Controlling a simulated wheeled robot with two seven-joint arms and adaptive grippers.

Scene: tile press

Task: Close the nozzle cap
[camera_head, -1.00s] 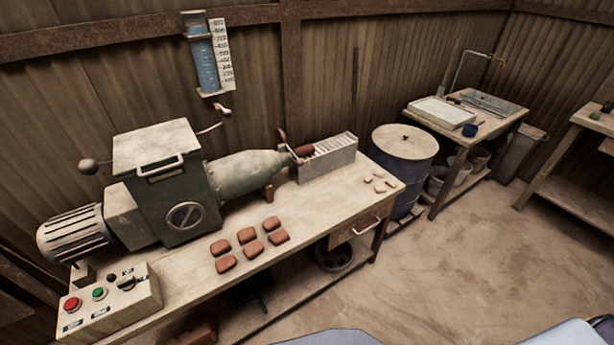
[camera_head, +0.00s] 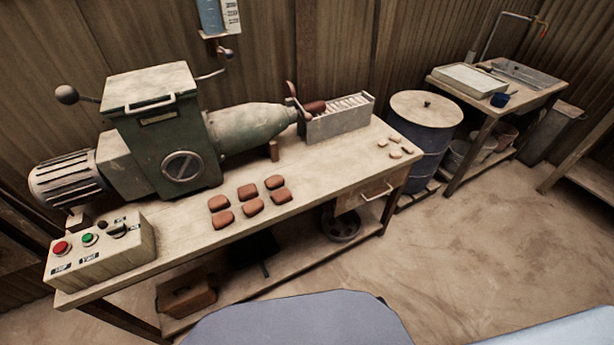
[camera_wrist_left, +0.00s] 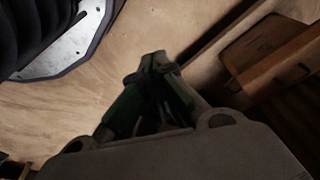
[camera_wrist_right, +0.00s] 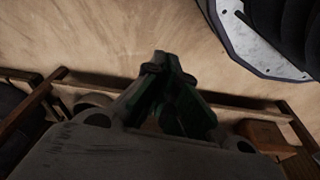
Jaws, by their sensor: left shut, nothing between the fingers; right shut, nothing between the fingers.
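The green extruder (camera_head: 165,140) stands on the bench, its tapered nozzle (camera_head: 250,121) pointing right. The nozzle cap (camera_head: 292,92) is a small dark reddish part at the nozzle's tip. It seems to stand up off the mouth, but its exact angle is too small to tell. A reddish-brown clay piece (camera_head: 316,106) shows just right of the nozzle's mouth. My left gripper (camera_wrist_left: 158,62) is shut and empty, over the floor in the left wrist view. My right gripper (camera_wrist_right: 161,62) is shut and empty in the right wrist view. Neither gripper shows in the head view.
A grey slatted rack (camera_head: 340,118) stands right of the nozzle. Several clay tiles (camera_head: 250,192) lie on the bench front (camera_head: 190,240). A control box (camera_head: 100,250) with red and green buttons sits at the left end. A blue barrel (camera_head: 422,140) stands right. Floor ahead is open.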

